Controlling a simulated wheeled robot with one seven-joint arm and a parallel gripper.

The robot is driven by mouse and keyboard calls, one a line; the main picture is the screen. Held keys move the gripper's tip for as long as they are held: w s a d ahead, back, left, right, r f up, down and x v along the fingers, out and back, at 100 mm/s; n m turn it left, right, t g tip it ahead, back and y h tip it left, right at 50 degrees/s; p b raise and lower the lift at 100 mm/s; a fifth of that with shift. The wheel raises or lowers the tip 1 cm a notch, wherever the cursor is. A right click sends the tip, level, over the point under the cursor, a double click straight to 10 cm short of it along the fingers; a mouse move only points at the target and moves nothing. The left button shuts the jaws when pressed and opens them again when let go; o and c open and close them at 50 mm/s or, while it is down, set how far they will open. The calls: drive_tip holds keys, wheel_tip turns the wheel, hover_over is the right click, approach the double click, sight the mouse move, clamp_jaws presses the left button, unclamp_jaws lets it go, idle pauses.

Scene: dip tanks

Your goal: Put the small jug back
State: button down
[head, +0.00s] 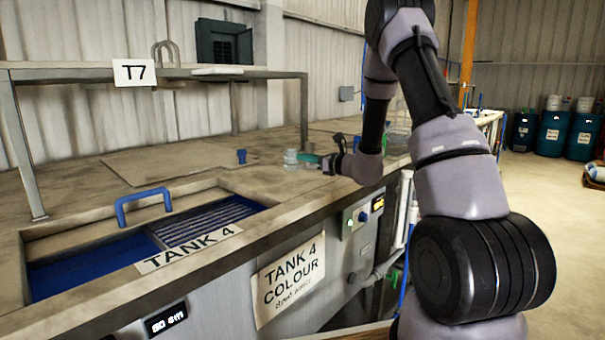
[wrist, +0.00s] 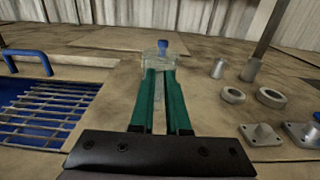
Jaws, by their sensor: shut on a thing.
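The small jug (head: 290,158) is clear and looks upright, over the worktop to the right of the open tank. My gripper (head: 309,160) reaches it from the right with green fingers. In the wrist view my gripper (wrist: 160,78) is shut on the jug (wrist: 151,62), whose see-through body shows between and beyond the fingertips. The fingers hide part of it. I cannot tell whether its base touches the worktop.
Tank 4 (head: 57,262) has a blue handle (head: 143,203) and a slatted grid (head: 205,220). A blue knob (head: 241,156) stands on the worktop (head: 205,165) beyond the jug. In the wrist view, metal rings (wrist: 271,97), short cylinders (wrist: 251,69) and flanged fittings (wrist: 261,134) lie at right.

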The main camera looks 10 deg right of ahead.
drive_tip(key=shift+f, duration=2.3)
drive_tip(key=shift+f, duration=0.15)
drive_tip(key=c, duration=0.9)
unclamp_jaws()
